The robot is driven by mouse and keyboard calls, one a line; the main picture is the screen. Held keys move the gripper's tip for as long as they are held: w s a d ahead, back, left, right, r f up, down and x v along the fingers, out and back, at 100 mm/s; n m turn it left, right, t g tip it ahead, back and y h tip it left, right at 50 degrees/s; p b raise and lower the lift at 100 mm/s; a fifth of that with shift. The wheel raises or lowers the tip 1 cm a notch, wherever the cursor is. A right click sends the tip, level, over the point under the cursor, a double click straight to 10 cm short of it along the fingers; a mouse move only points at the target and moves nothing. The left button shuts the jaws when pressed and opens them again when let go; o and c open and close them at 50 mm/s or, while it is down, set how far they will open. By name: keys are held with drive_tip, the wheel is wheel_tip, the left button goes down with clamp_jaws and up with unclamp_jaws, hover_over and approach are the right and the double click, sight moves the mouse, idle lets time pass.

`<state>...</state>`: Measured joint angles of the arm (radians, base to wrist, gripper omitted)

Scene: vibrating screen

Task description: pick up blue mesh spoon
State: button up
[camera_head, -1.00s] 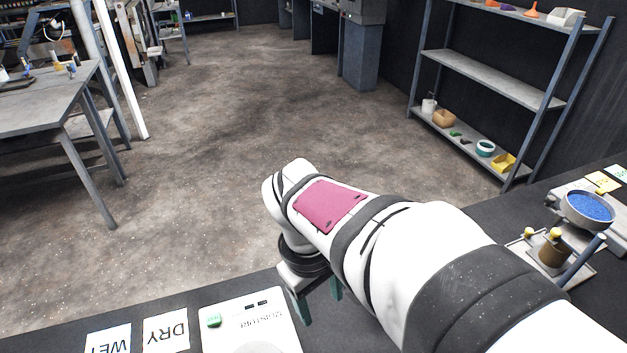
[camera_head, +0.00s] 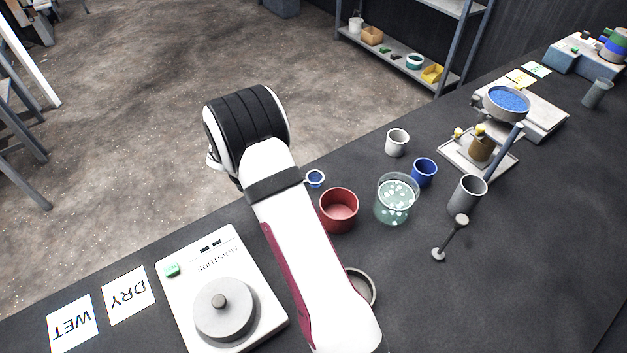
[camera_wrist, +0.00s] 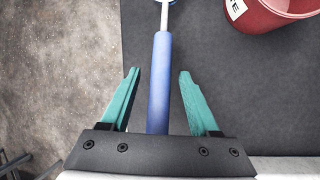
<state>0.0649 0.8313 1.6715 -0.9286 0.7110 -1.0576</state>
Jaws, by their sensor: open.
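The blue mesh spoon shows in the wrist view as a long blue handle (camera_wrist: 160,75), with a thin metal neck and part of its round head at the top edge. The handle lies between the two teal fingers of my gripper (camera_wrist: 156,95), which stand apart with a gap on each side of it. In the head view a small blue-rimmed round mesh head (camera_head: 315,178) shows just right of my arm, beside the red cup. My arm hides the handle and my gripper there.
The red cup (camera_head: 338,211) stands close to the spoon head; it also shows in the wrist view (camera_wrist: 268,12). A glass beaker (camera_head: 396,200), a blue cup (camera_head: 424,172) and a white cup (camera_head: 397,143) stand to the right. A moisture device (camera_head: 222,290) sits left. The table edge is near.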

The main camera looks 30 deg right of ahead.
drive_tip(key=shift+x, duration=0.9)
clamp_jaws()
drive_tip(key=shift+r, duration=0.2)
